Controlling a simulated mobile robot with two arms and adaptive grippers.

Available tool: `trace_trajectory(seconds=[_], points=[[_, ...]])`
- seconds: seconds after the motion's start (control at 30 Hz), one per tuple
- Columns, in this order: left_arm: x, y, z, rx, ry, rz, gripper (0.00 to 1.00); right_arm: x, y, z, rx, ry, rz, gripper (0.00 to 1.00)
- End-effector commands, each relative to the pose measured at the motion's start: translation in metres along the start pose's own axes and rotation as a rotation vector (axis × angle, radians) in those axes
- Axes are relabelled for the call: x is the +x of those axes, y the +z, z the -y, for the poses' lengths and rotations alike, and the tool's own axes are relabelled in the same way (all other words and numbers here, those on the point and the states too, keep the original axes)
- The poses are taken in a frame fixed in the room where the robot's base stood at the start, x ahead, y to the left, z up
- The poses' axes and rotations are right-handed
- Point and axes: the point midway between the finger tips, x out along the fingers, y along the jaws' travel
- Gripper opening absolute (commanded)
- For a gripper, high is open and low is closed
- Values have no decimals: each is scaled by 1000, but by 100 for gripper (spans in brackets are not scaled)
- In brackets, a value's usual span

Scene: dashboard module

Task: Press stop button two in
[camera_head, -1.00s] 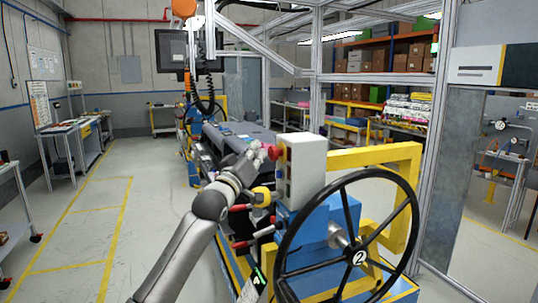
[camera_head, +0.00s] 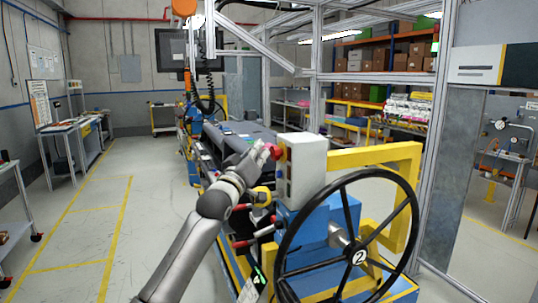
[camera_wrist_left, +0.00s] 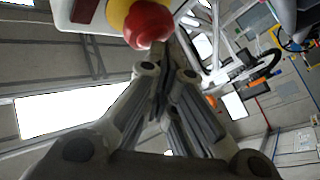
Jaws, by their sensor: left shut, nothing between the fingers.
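The red stop button (camera_head: 275,152) sits on the left side of a white control box (camera_head: 306,168), beside the handwheel marked 2 (camera_head: 359,256). In the left wrist view, the red button (camera_wrist_left: 149,25) shows at the top with a yellow collar (camera_wrist_left: 121,12) behind it. My left gripper (camera_head: 267,149) is shut and empty, with its fingertips right at the button. In the left wrist view, the closed fingers (camera_wrist_left: 163,62) point up at the button's lower edge; I cannot tell whether they touch it. My right gripper is out of view.
The black handwheel rim (camera_head: 278,262) stands in front and to the right of the box. A yellow frame (camera_head: 378,155) is behind the wheel. The floor at left is open.

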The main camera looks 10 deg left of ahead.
Motion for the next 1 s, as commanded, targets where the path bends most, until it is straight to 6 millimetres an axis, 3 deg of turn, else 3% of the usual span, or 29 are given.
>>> trace_trajectory(seconds=[0.73, 1.0], points=[[-14, -10, 10, 1, -1, 0, 0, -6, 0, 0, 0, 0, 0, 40], [-32, -23, 23, 3, -1, 0, 0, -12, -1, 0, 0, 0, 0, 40]])
